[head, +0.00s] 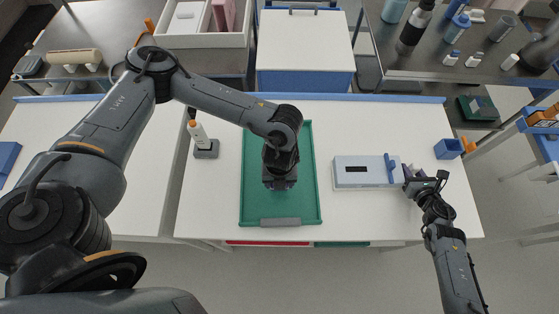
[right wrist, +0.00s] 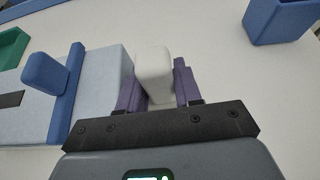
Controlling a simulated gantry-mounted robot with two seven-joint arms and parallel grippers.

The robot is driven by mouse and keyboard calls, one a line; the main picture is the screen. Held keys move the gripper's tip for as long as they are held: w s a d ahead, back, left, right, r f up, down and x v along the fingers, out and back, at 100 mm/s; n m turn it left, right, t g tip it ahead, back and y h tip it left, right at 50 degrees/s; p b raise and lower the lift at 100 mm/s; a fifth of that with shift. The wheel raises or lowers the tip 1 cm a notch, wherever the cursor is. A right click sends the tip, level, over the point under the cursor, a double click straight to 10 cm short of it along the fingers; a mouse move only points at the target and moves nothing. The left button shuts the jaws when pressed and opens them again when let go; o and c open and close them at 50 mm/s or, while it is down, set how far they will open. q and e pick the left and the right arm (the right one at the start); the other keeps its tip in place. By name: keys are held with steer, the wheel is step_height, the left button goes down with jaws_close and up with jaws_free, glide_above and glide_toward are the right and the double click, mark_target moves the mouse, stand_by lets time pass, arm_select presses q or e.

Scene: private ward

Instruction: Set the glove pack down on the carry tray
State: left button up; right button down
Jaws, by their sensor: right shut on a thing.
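The glove pack is a small off-white block (right wrist: 154,75) between the purplish fingers of my right gripper (right wrist: 158,88) in the right wrist view. In the head view my right gripper (head: 409,174) is at the right part of the table, just right of a pale box, and mostly hides the pack. It is shut on the pack; any gap under it cannot be told. The green tray (head: 252,205), which I take as the carry tray, lies flat left of the pale box. My left gripper (head: 280,184) hangs over the tray, its fingers hidden from above.
The pale box (head: 352,173) with a blue bar stands between the tray and my right gripper. A blue open bin (head: 448,149) is behind my right gripper. A white bottle on a dark base (head: 206,147) stands left of the tray. The tray surface looks empty.

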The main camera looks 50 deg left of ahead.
arm_select(q)
steer(key=shift+f, duration=0.35)
steer(key=o, duration=1.3)
steer(key=shift+f, duration=0.1)
